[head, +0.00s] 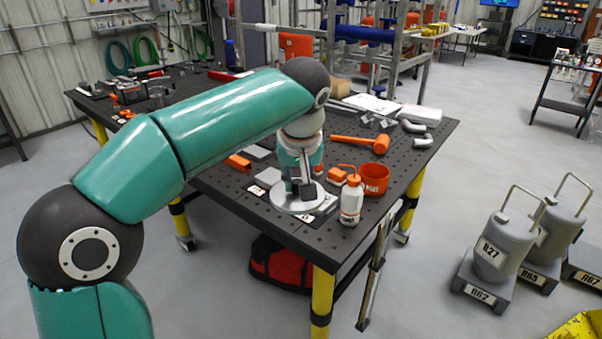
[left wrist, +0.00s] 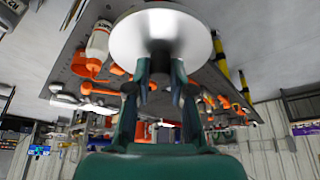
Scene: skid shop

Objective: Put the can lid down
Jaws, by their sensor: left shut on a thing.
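The can lid (head: 289,204) is a round, pale metal disc near the front edge of the dark perforated table (head: 270,215). My left gripper (head: 302,188) points down and is shut on the lid. I cannot tell if the lid touches the table or hangs just above it. In the left wrist view the lid (left wrist: 150,30) fills the top middle, with my left gripper's fingers (left wrist: 162,68) closed on it. An orange tub (head: 374,182) stands open to the right of the lid. My right gripper is not in view.
A white bottle with an orange cap (head: 351,202) stands close to the right of the lid. An orange mallet (head: 376,143), grey pipe elbows (head: 420,139) and papers (head: 370,104) lie farther back. Grey labelled canisters (head: 493,250) stand on the floor at right.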

